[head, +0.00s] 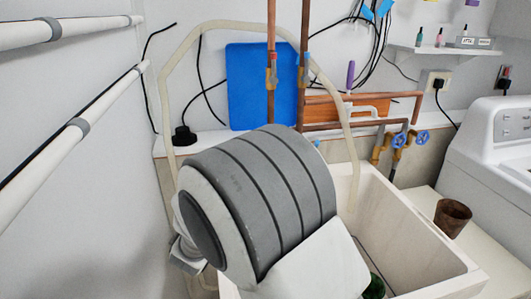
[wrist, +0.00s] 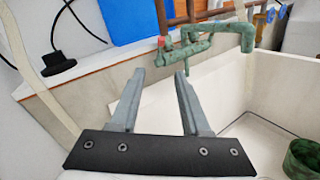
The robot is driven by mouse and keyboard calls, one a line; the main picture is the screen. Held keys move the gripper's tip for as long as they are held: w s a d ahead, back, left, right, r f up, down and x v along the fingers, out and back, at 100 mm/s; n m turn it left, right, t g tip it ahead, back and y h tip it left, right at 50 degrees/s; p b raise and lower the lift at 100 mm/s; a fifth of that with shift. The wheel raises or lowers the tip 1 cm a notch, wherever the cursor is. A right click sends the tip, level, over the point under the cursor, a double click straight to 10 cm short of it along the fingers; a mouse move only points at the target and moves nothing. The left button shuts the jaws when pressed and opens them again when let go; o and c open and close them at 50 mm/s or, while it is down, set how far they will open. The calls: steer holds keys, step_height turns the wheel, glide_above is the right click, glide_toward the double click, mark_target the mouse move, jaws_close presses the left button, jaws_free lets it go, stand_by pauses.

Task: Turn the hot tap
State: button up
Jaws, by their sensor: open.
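In the wrist view my gripper (wrist: 159,76) is open and empty, its two grey fingers pointing toward the back of the sink. Beyond the fingertips is a weathered green tap fitting (wrist: 192,50) with a bent spout (wrist: 248,36) reaching right. A small reddish part shows at its left end, but I cannot tell clearly which handle is the hot one. The fingers are apart from the fitting, a little below and in front of it. In the head view my arm hides my gripper and most of the fitting.
The white sink (head: 425,240) holds a green pot (wrist: 303,158) at right. Copper pipes with a red-handled valve (head: 271,57) and a blue-handled valve (head: 304,58) run up the wall beside a blue board (head: 246,85). Blue wheel valves (head: 422,137), a brown pot (head: 452,217) and a washer (head: 495,150) stand right.

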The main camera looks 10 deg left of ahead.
steer(key=w, duration=0.5)
steer(key=w+d, duration=0.1)
steer(key=w, duration=1.1)
steer(key=shift+w+d+b, duration=0.1)
steer(key=shift+d+b, duration=0.1)
steer(key=shift+b, duration=0.15)
jaws_close()
stand_by(0.5)
